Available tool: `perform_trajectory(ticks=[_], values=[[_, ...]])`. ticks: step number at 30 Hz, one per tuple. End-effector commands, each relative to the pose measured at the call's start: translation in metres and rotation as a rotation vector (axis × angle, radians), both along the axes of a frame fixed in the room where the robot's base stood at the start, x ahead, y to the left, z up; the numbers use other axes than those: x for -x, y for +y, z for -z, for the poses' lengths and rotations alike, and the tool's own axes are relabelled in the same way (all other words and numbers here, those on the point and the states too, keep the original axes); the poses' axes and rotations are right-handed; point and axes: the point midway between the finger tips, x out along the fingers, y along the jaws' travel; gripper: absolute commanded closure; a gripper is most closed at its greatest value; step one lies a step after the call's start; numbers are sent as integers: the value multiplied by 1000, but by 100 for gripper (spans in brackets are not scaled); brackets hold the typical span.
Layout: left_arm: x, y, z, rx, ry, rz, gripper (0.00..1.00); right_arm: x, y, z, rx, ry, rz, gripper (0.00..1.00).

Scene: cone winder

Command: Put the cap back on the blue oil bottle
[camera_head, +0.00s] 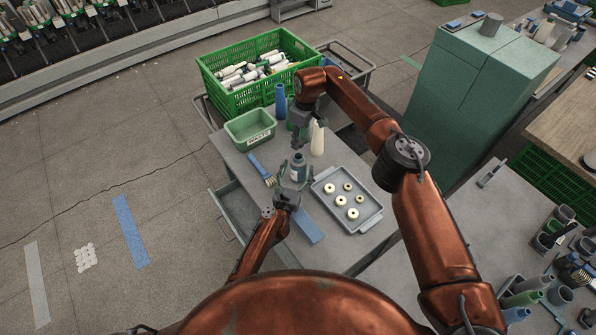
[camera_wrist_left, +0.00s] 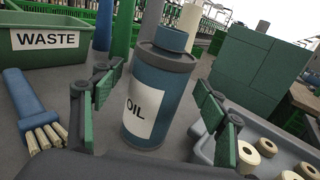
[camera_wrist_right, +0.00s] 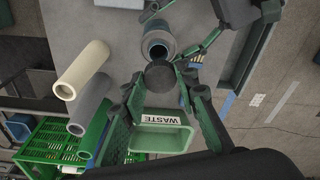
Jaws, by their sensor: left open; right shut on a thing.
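The blue oil bottle (camera_wrist_left: 148,85), with a white OIL label, stands upright on the grey table. It also shows in the head view (camera_head: 298,174), and its round top shows in the right wrist view (camera_wrist_right: 157,45). My left gripper (camera_head: 291,187) is open, its green-padded fingers on either side of the bottle and apart from it in the left wrist view. My right gripper (camera_head: 299,135) is above the bottle, shut on the dark round cap (camera_wrist_right: 160,76). The cap is apart from the bottle top in the head view.
A green WASTE bin (camera_head: 250,129), a blue-handled brush (camera_head: 259,166) and cones, including a cream one (camera_head: 318,138), stand or lie near the bottle. A grey tray (camera_head: 373,215) with several cream rings is to the right. A green crate (camera_head: 226,96) is behind.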

Motion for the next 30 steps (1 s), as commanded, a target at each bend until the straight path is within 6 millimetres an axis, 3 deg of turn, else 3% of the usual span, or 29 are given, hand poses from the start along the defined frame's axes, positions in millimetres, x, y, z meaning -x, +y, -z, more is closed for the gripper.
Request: perform_trajectory(ticks=[7,18,30], values=[[-18,-4,0,-2,-1,-1,33,0,0,0,0,0,0,80],[-20,-5,0,-2,-1,-1,33,0,0,0,0,0,0,80],[-20,-4,0,-2,-1,-1,60,0,0,0,0,0,0,80]])
